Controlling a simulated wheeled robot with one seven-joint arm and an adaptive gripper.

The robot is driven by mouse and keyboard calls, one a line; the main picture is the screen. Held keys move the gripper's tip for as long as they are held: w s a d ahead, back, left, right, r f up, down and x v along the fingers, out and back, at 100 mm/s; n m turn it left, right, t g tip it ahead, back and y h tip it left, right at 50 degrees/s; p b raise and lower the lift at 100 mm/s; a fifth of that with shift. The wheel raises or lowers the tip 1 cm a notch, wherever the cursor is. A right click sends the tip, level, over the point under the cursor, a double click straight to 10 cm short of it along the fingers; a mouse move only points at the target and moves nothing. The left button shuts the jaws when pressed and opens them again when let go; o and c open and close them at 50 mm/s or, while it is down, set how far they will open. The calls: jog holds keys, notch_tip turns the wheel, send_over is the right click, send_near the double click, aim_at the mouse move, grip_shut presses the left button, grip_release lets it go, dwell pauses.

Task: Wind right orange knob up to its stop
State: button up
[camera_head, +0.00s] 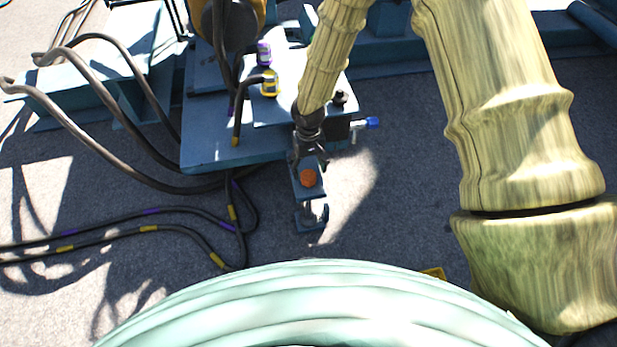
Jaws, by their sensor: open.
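The orange knob (308,178) is a small round cap on a dark blue bracket in the middle of the camera_head view, just in front of the blue platform's edge. My gripper (310,160) is at the end of my wood-textured arm, close above and behind the knob as seen here. The gripper is dark and small in this view, and its fingers are partly lost against the bracket. It is open. I cannot tell whether a finger touches the knob. Only one orange knob shows.
The blue platform (215,152) carries a purple-banded connector (264,52) and a yellow-banded connector (269,84). A blue-handled valve (372,123) sticks out at its right. Black cables (120,140) loop at the left and across the floor. Grey floor (390,220) is clear right of the bracket.

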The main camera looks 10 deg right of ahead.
aim_at(308, 174)
jog(key=shift+f+b, duration=0.65)
jog(key=shift+f, duration=2)
jog(key=c, duration=1)
